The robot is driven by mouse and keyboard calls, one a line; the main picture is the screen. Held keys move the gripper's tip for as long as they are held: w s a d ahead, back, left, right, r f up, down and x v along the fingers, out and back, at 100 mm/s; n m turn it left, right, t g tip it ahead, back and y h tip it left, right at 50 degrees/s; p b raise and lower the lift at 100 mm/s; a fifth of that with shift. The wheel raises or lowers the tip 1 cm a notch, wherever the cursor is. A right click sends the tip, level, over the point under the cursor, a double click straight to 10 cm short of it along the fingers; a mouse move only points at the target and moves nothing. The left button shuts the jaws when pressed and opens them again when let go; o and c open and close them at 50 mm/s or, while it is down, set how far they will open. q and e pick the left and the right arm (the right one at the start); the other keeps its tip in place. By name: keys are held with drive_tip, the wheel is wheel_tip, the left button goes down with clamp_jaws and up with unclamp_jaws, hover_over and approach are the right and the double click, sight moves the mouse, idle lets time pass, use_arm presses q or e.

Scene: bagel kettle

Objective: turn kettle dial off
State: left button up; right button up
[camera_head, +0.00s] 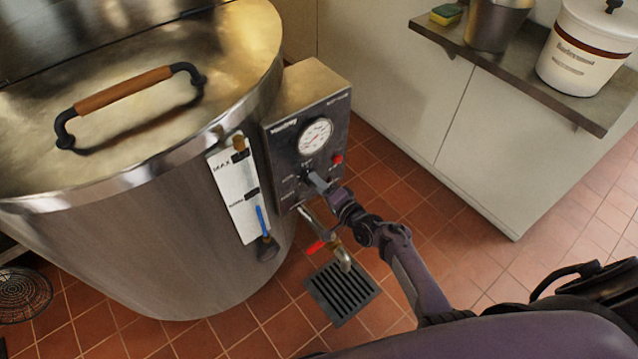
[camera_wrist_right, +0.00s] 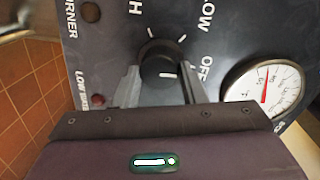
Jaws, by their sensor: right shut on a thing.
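The kettle (camera_head: 130,230) is a large round metal vessel at the left of the head view, with a control box (camera_head: 285,150) on its right side. The black dial (camera_wrist_right: 158,62) is on the box's face in the right wrist view, with white marks and the words LOW and OFF around it. My right gripper (camera_wrist_right: 160,80) is shut on the dial, one finger on each side. In the head view my right gripper (camera_head: 316,182) reaches the box below the gauge and mostly hides the dial. My left gripper is not in view.
A round gauge (camera_head: 316,136) and a red knob (camera_head: 337,159) are close to the gripper. A tap with a red handle (camera_head: 315,247) sits below, above a floor drain grate (camera_head: 341,292). A shelf (camera_head: 540,85) with a white bucket stands at the right.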

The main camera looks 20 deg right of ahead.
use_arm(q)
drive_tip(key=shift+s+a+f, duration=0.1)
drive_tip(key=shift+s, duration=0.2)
use_arm(e)
drive_tip(key=shift+f+m, duration=0.1)
drive_tip(key=shift+m, duration=0.5)
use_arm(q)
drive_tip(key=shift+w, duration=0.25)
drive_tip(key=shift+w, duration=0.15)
use_arm(e)
drive_tip(key=o, duration=1)
drive_tip(key=shift+s, duration=0.1)
use_arm(q)
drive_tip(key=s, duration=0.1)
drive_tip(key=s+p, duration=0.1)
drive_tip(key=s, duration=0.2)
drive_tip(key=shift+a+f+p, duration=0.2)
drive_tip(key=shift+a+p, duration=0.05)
drive_tip(key=shift+p, duration=0.05)
use_arm(e)
drive_tip(key=v, duration=0.7)
drive_tip(key=shift+s+d, duration=0.2)
drive_tip(key=shift+s, duration=0.1)
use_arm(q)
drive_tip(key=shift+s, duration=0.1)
